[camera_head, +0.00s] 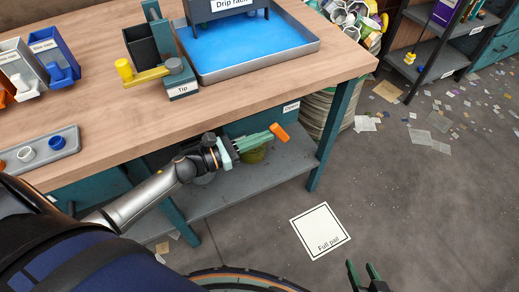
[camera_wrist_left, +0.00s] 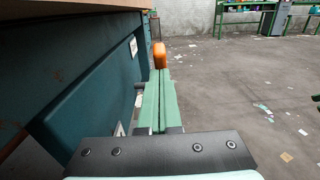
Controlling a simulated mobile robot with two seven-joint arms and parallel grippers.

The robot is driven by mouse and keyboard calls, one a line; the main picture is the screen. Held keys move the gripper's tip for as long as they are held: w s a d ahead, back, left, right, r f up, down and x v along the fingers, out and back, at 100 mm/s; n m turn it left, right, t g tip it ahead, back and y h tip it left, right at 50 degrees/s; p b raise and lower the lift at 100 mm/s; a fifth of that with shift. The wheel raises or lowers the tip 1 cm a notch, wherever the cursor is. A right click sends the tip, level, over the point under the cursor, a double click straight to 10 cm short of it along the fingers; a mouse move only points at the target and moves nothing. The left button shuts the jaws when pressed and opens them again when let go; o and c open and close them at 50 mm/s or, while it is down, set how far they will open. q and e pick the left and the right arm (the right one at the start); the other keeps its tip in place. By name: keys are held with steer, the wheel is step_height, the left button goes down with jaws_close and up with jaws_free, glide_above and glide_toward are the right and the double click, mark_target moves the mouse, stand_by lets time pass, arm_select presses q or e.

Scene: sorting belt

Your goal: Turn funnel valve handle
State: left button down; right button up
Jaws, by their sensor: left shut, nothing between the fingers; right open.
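The orange valve handle (camera_head: 279,132) stands out in front of the bench's front edge, below the "Open" label (camera_head: 291,107). My left gripper (camera_head: 266,137) is shut and empty, with its green fingers pointing at the handle. In the left wrist view the orange handle (camera_wrist_left: 159,55) is just past the tips of the shut fingers (camera_wrist_left: 159,76). I cannot tell whether they touch. The funnel body is not clearly seen. My right gripper (camera_head: 361,264) is open and empty at the bottom edge of the head view, away from the handle.
The wooden bench (camera_head: 90,120) carries a blue drip tray (camera_head: 310,44), a "Tip" stand (camera_head: 183,90) with a yellow-ended lever and several bins. A lower shelf (camera_head: 250,190) and a teal leg (camera_head: 335,135) are below. Floor around the "Full pail" mat (camera_head: 320,231) is clear.

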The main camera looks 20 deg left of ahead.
mark_target(271, 127)
arm_select(q)
steer(key=shift+w+d+r, duration=0.45)
steer(key=shift+w+r, duration=0.1)
steer(key=shift+r, duration=0.25)
steer(key=shift+w+d+r, duration=0.45)
steer(key=shift+w+r, duration=0.1)
steer(key=shift+r, duration=0.2)
steer(key=shift+w+r, duration=0.1)
steer(key=shift+s+a, duration=0.3)
steer(key=shift+s, duration=0.15)
steer(key=v, duration=1.1)
steer(key=shift+s+a+b, duration=0.2)
steer(key=shift+s+b, duration=0.05)
steer(key=shift+b, duration=0.15)
